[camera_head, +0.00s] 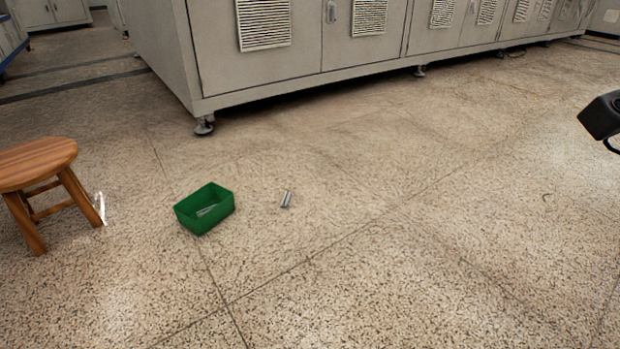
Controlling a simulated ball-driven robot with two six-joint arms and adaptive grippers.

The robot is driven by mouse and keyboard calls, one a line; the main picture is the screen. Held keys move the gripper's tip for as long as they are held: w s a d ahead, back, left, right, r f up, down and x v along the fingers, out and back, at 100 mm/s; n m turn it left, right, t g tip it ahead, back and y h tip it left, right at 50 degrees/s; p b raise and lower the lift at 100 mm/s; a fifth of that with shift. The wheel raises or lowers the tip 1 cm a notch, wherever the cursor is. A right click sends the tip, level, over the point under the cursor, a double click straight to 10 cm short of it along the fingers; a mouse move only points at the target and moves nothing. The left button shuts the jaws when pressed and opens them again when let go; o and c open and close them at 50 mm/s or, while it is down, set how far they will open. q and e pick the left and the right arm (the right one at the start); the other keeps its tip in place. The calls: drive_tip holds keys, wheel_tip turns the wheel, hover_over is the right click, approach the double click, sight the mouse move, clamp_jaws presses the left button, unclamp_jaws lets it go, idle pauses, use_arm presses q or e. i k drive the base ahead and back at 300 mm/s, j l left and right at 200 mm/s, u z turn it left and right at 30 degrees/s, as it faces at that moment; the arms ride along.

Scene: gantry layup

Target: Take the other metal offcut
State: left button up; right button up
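A small grey metal offcut (286,200) lies on the speckled floor, a short way right of a green bin (221,213). The bin stands open on the floor. A light metal-coloured piece (206,210) lies inside it, partly hidden by the bin's wall; it looks like another offcut. No gripper fingers show. A black part with a thin cable, which seems to be mine, juts in at the right edge, well away from the offcut and bin.
A wooden stool (35,165) stands at the left, with a thin white object (100,207) by its leg. A long row of grey cabinets (270,75) on short feet runs across the back. The floor in front and to the right is clear.

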sight(285, 203)
drive_tip(key=i+u, duration=0.15)
drive_tip(key=u, duration=0.55)
drive_tip(key=i+l+u, duration=0.4)
drive_tip(key=l, duration=0.25)
drive_tip(key=i+l+u, duration=0.2)
drive_tip(key=l, duration=0.2)
drive_tip(key=l+u, duration=0.2)
drive_tip(key=l, duration=0.15)
drive_tip(key=i+l, duration=0.15)
drive_tip(key=l, duration=0.25)
drive_tip(key=i+l, duration=0.15)
drive_tip(key=l, duration=0.25)
drive_tip(key=i+l, duration=0.1)
drive_tip(key=l, duration=0.3)
